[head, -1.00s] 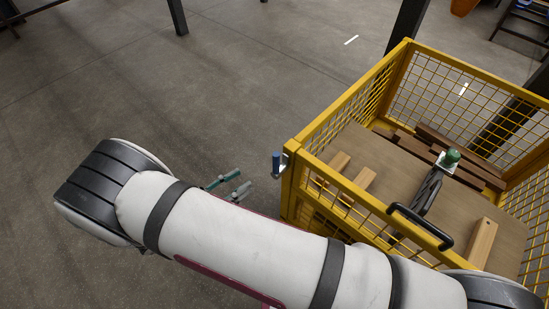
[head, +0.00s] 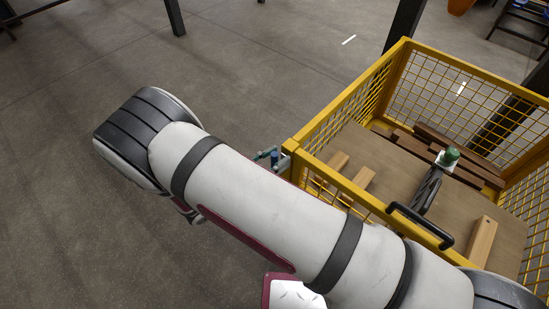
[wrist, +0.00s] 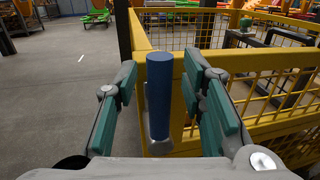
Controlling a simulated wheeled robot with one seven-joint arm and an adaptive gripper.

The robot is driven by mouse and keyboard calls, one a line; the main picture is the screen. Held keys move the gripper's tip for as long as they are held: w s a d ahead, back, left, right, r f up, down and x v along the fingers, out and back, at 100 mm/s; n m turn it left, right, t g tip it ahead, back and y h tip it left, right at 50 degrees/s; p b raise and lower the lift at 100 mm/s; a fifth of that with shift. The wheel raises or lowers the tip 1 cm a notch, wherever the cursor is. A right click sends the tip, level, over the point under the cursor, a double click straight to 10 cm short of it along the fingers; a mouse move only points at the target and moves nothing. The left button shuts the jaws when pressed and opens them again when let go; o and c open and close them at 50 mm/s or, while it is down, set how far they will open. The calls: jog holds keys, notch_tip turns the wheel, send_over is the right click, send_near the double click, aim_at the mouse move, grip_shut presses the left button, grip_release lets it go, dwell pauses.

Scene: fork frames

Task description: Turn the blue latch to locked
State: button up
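The blue latch (wrist: 159,100) is an upright blue cylinder on a grey metal mount at the corner post of the yellow cage. In the wrist view it stands between the two teal-padded fingers of my gripper (wrist: 161,72). The fingers are apart, with a gap on each side of the latch. In the head view the latch (head: 274,157) is small and partly covered by my gripper (head: 268,155) and arm. The lower part of its mount is hidden there.
The yellow mesh cage (head: 340,185) fills the right side. It holds wooden blocks (head: 482,241), a black-handled tool with a green top (head: 429,188) and dark planks. A black handle (head: 420,224) sits on its near rail. The floor to the left is clear.

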jog(key=shift+c, duration=0.4)
grip_shut()
